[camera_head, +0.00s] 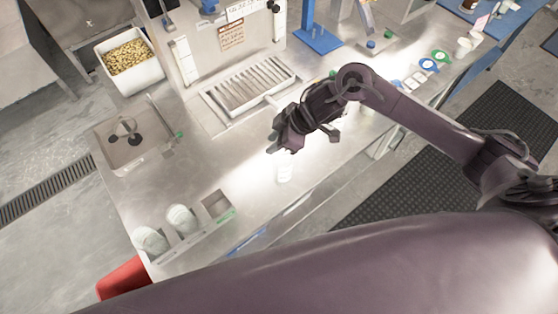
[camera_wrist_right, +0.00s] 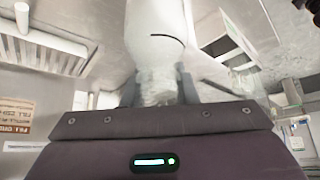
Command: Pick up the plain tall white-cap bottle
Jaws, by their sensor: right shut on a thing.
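My right gripper (camera_head: 283,148) is over the metal counter, in front of the grated tray. In the right wrist view my right gripper (camera_wrist_right: 157,88) is shut on a plain white bottle (camera_wrist_right: 155,30). Its two fingers are on either side of the bottle's narrower, ridged part, and the wide smooth body runs out of the top of that view. In the head view a pale, washed-out shape (camera_head: 284,172) shows just below the gripper; I cannot tell if it is this bottle. The cap cannot be made out. My left gripper is not in view.
Two pale containers (camera_head: 181,219) stand at the counter's front left, beside a small metal box (camera_head: 216,204). A sink-like metal basin (camera_head: 128,143), a bin of beans (camera_head: 127,57) and a grated tray (camera_head: 250,90) lie behind. A red bin (camera_head: 123,278) is below the left corner.

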